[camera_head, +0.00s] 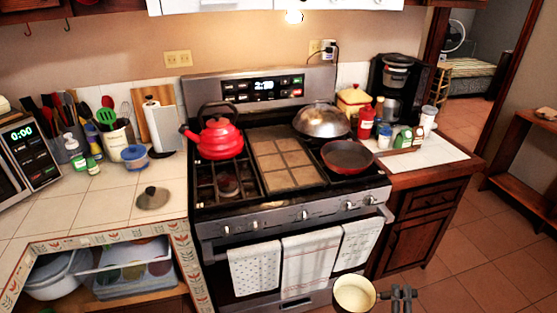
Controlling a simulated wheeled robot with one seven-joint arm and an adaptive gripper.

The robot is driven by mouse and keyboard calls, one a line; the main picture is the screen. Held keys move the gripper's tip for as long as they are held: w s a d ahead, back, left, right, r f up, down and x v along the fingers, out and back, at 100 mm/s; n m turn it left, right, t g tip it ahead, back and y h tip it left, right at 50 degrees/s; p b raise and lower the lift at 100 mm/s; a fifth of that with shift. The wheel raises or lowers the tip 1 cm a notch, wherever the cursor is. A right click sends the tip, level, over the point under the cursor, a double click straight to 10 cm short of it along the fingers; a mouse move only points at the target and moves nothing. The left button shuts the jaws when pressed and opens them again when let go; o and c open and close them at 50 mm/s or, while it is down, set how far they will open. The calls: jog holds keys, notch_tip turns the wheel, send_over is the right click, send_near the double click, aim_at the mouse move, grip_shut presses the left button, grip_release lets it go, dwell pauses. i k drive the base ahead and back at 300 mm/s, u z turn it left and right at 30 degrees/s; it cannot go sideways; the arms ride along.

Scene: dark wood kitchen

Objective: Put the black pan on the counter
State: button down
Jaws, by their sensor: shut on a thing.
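A small pan (354,292) with a cream inside and a dark rim and handle is at the bottom of the head view, in front of the oven. My gripper (398,296) is to its right and is shut on the pan's handle. The pan is held in the air, apart from the stove and counters. Its lower part is cut off by the picture edge. The tiled left counter (95,211) has bare room at its front. The right counter (438,157) has a narrow clear strip.
A red kettle (220,139) and a domed silver lid (321,121) stand on the stove. A glass lid (153,199) lies on the left counter. Bottles (402,139) and a coffee maker (397,90) crowd the right counter. Towels (311,262) hang on the oven door.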

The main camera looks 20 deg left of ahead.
aim_at(103, 200)
jog(key=z, duration=0.1)
jog(key=k, duration=1.3)
jog(key=u, duration=1.7)
jog(key=i, duration=0.9)
jog(key=u, duration=0.05)
